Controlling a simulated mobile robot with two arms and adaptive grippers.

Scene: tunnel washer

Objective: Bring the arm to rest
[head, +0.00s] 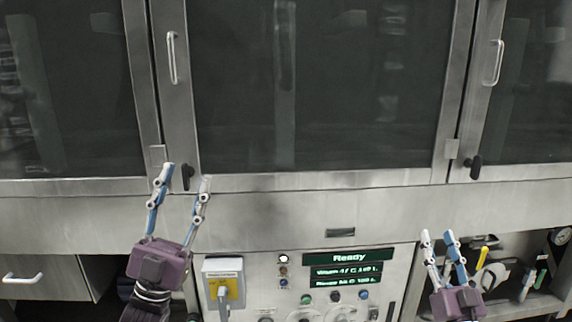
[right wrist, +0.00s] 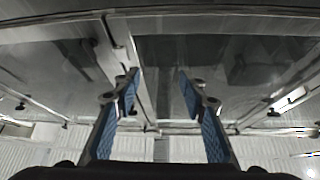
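My left gripper (head: 186,180) is in the head view at lower left, purple with blue-padded fingers spread apart. It is open and empty in front of the washer's lower steel frame. My right gripper (head: 438,236) is at lower right in the head view, right of the control panel. Its fingers also show in the right wrist view (right wrist: 158,78), spread apart with nothing between them. The tunnel washer (head: 330,207) fills the background, with large dark glass doors (head: 330,85) that look shut. Neither gripper visibly holds anything.
The control panel (head: 315,292) has a green "Ready" display (head: 348,258) and buttons. A grey switch box (head: 223,283) with a yellow label is beside my left gripper. An open shelf (head: 520,303) at lower right holds tools. Door handles (head: 172,58) (head: 494,63) stick out above.

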